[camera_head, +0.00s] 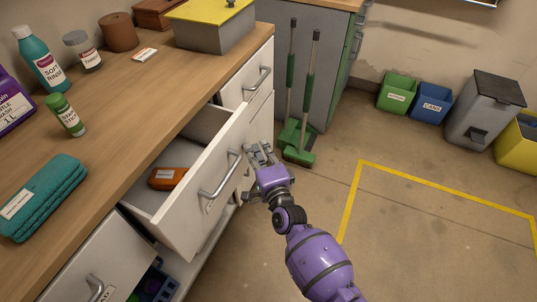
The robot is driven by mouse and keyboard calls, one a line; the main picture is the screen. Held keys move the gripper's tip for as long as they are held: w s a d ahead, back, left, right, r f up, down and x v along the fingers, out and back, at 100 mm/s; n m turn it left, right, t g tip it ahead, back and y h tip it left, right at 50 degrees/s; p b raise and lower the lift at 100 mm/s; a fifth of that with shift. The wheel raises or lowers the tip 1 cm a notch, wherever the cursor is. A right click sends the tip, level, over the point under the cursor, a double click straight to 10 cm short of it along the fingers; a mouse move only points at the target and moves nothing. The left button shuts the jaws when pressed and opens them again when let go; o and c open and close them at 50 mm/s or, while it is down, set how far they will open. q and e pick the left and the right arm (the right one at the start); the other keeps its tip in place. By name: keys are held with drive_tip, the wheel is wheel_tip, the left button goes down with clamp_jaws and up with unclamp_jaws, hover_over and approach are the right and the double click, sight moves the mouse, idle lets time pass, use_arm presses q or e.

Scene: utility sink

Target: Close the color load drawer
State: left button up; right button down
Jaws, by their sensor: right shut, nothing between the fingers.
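A white drawer (190,219) is pulled out from under the wooden counter, with a silver bar handle (222,176) on its front. An orange item (168,178) with a pale label lies inside. My right gripper (258,150) is shut and empty, beside the right end of the drawer front. I cannot tell whether it touches the front. My left gripper is not in view.
Bottles, a teal towel stack (42,198) and a yellow-lidded box (212,30) stand on the counter (118,120). Another drawer front (98,262) and a blue basket (154,282) show at the lower left. Green brushes (299,150) stand behind my gripper.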

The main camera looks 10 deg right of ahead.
use_arm(q)
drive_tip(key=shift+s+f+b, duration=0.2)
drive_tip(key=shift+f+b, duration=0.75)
drive_tip(key=shift+b, duration=0.2)
use_arm(e)
drive_tip(key=w+a, duration=0.5)
drive_tip(key=a, duration=0.3)
drive_tip(key=shift+a, duration=0.3)
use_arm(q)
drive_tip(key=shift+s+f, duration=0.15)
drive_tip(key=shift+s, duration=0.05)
use_arm(e)
drive_tip(key=shift+a+r, duration=0.1)
